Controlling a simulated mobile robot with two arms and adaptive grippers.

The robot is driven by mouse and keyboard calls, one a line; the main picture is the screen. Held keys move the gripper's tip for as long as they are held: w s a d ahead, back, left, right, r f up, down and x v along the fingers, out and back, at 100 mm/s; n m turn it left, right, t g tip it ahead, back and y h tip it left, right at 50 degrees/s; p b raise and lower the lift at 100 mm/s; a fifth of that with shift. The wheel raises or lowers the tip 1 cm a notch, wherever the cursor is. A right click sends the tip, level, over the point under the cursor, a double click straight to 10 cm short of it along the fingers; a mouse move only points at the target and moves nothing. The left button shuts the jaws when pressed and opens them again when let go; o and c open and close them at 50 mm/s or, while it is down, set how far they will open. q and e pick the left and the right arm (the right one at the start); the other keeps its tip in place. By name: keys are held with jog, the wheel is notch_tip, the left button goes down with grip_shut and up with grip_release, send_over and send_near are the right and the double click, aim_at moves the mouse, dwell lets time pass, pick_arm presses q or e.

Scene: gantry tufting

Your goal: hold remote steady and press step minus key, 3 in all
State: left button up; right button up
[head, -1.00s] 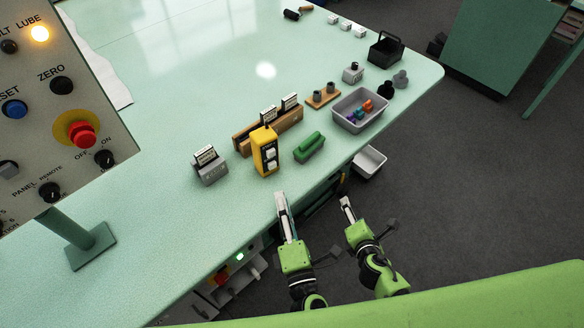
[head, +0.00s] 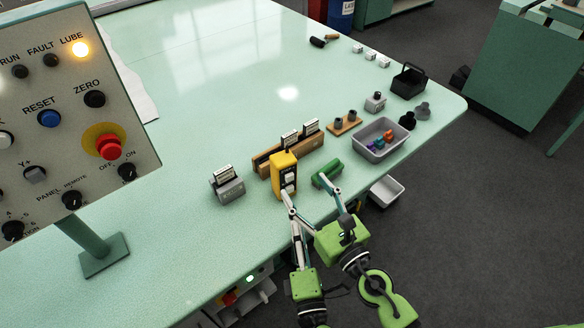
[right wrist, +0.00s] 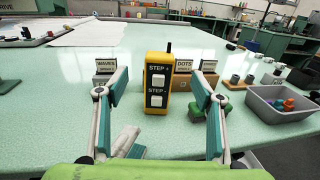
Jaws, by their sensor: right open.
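The yellow remote (head: 285,174) stands upright on the green table. The right wrist view shows its black face (right wrist: 157,86) with two white keys, an upper step plus key (right wrist: 158,80) and a lower step minus key (right wrist: 156,101). My right gripper (head: 308,190) is open, its fingers spread toward the remote. In the right wrist view the remote appears between the fingers, with visible gaps on both sides. My left gripper (head: 296,224) is below the remote in the head view, fingers close together and apparently empty. Whether its tip touches anything is unclear.
A green block (head: 327,174) lies right of the remote. A grey holder with a card (head: 229,189) stands left, and a wooden card rack (head: 264,162) behind. A grey bin (head: 364,147) of coloured pieces is farther right. A control panel (head: 60,140) fills the left.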

aim_at(279, 152)
jog(key=x, duration=1.2)
jog(key=shift+w+a+f, duration=0.15)
jog(key=shift+w+a, duration=0.1)
jog(key=shift+w, duration=0.1)
jog(key=c, duration=1.4)
pick_arm(q)
grip_shut()
pick_arm(e)
jog(key=shift+c, duration=0.2)
